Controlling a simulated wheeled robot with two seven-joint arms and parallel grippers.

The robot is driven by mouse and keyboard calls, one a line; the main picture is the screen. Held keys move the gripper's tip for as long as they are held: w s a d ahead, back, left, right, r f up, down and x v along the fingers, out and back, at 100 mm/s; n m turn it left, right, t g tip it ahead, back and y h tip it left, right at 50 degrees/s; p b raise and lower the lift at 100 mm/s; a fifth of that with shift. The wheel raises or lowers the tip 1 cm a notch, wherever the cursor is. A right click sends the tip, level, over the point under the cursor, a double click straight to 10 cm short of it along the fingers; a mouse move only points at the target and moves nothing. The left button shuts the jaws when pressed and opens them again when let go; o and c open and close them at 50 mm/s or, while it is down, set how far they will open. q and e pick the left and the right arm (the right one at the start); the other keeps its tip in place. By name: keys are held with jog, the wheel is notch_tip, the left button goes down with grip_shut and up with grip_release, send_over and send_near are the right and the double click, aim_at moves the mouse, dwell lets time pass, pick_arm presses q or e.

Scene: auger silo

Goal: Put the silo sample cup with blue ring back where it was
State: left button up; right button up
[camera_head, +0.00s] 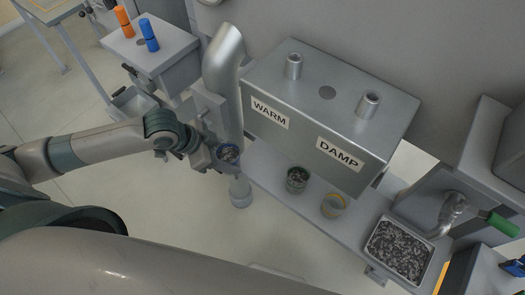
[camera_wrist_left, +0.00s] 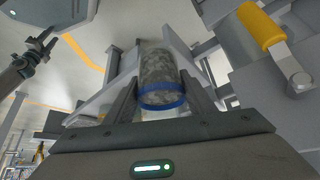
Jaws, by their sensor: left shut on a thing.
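The silo sample cup with blue ring (camera_head: 228,153) is held in my left gripper (camera_head: 214,157), below the lower end of the slanted silo pipe (camera_head: 223,75). In the left wrist view the cup (camera_wrist_left: 160,72) is clear with grey grainy contents, and its blue band lies toward the palm. The fingers of my left gripper (camera_wrist_left: 160,98) are on both sides of it. Two other cups stand on the grey shelf (camera_head: 266,177): one with dark contents (camera_head: 297,179) and one with a yellow ring (camera_head: 333,204).
A metal box with WARM (camera_head: 269,113) and DAMP (camera_head: 339,152) labels stands behind the shelf. A tray of dark grains (camera_head: 399,250) is at right, near a green-handled crank (camera_head: 502,224). A pale round container (camera_head: 240,192) is below my left gripper. Orange (camera_head: 123,21) and blue (camera_head: 149,35) handles stand at upper left.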

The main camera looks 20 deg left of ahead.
pick_arm(q)
jog(key=w+d, duration=0.1)
jog(key=w+d+p, duration=0.1)
jog(key=d, duration=0.1)
jog(key=shift+r, duration=0.2)
jog(key=w+d, duration=0.1)
jog(key=w+d+p, duration=0.1)
jog(key=d, duration=0.1)
jog(key=w+d, duration=0.2)
jog(key=shift+d+f, duration=0.1)
jog(key=shift+f, duration=0.1)
pick_arm(e)
jog(key=shift+s+d+r+g, duration=0.15)
jog(key=shift+s+d+r, duration=0.05)
jog(key=shift+s+r, duration=0.35)
jog(key=shift+s+d+r+g, duration=0.15)
jog(key=shift+s+d+r, duration=0.05)
jog(key=shift+s+r, duration=0.35)
pick_arm(q)
jog(key=shift+f, duration=0.1)
notch_tip(320, 180, down, 2)
jog(key=shift+f+p, duration=0.25)
jog(key=shift+p, duration=0.45)
jog(key=shift+f, duration=0.4)
pick_arm(e)
jog(key=shift+r, duration=0.55)
pick_arm(q)
jog(key=o, duration=1.2)
jog(key=shift+f, duration=0.15)
